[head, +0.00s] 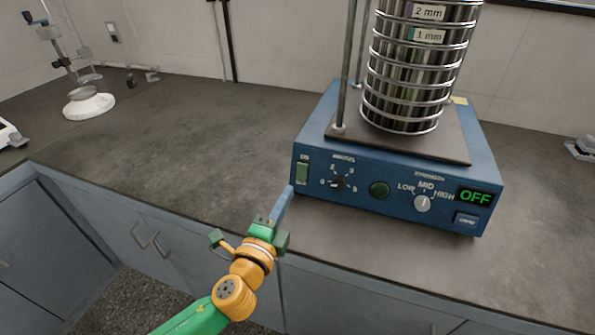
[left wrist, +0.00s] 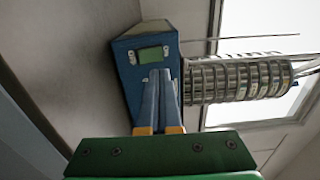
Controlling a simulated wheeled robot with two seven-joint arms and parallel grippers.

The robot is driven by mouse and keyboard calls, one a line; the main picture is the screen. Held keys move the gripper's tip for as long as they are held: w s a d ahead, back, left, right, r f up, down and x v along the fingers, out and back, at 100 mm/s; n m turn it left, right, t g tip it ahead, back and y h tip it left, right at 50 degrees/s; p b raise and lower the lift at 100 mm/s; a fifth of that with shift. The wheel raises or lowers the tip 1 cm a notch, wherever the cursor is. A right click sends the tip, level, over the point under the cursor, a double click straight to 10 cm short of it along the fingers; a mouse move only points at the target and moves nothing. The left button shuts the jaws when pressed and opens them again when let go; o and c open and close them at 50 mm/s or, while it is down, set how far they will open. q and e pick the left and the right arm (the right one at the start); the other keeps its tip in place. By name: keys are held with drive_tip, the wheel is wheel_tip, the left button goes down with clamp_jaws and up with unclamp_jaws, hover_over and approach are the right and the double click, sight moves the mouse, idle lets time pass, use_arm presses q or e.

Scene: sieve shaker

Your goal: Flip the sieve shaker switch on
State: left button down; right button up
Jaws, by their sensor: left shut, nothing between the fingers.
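The sieve shaker (head: 315,199) is a blue box on the counter with a stack of metal sieves (head: 412,75) on top. Its green rocker switch (head: 302,173) is at the left end of the front panel, and the display (head: 475,197) reads OFF. My left gripper (head: 289,190) is shut and empty, its blue fingertips just below and left of the switch; I cannot tell whether they touch the panel. In the left wrist view the switch (left wrist: 151,54) shows just beyond the shut fingertips (left wrist: 160,72). My right gripper is not in view.
A stand with a white base (head: 89,106) is at the back left. The counter (head: 190,140) left of the shaker is clear.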

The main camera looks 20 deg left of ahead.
sight(302, 166)
use_arm(q)
drive_tip(key=w, duration=0.7)
drive_tip(key=shift+w+d, duration=0.15)
drive_tip(key=shift+w, duration=0.2)
drive_tip(key=shift+r, duration=0.1)
drive_tip(key=shift+r+p, duration=0.3)
drive_tip(key=shift+p, duration=0.6)
drive_tip(key=shift+w+f+g, duration=0.15)
drive_tip(key=shift+f+g, duration=0.05)
drive_tip(key=shift+g, duration=0.1)
drive_tip(key=shift+f, duration=0.1)
